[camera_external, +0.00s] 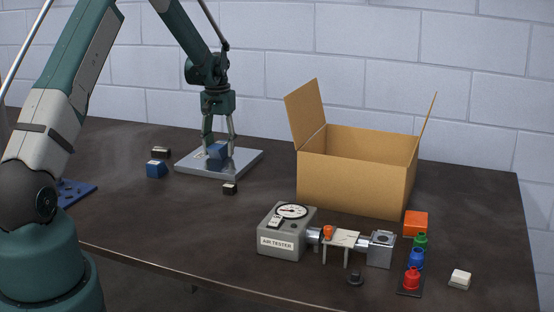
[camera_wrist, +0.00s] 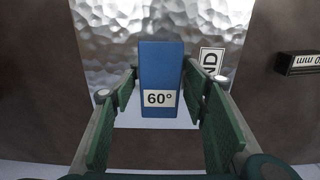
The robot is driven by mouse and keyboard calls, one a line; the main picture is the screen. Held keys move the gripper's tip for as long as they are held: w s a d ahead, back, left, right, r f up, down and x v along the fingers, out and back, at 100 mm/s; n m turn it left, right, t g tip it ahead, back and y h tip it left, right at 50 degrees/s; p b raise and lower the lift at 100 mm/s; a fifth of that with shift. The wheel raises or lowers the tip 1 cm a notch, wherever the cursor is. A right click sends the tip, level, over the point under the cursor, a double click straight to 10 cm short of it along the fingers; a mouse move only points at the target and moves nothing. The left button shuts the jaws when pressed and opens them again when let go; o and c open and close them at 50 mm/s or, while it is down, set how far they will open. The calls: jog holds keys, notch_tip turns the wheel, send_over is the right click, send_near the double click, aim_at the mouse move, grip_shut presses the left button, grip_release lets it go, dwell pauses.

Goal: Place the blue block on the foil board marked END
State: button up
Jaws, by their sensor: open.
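A blue block (camera_external: 217,151) stands on the silvery foil board (camera_external: 190,169) at the back left of the table. In the wrist view the blue block (camera_wrist: 161,65) shows a white label reading 60°. The crinkled foil board (camera_wrist: 108,45) lies under it, with a label (camera_wrist: 211,62) whose visible letters read "ND", partly hidden by a finger. My gripper (camera_external: 219,137) is open and low over the board, with one finger on each side of the block. In the wrist view gaps show between the fingers and the block.
An open cardboard box (camera_external: 350,180) stands to the right. An air tester (camera_external: 285,232) and several coloured parts sit at the front right. The table centre is mostly clear.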

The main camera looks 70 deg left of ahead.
aim_at(220, 144)
jog(key=shift+r, duration=0.2)
notch_tip(220, 144, up, 12)
dwell(0.7)
dwell(0.5)
jog(key=shift+d, duration=0.1)
dwell(0.3)
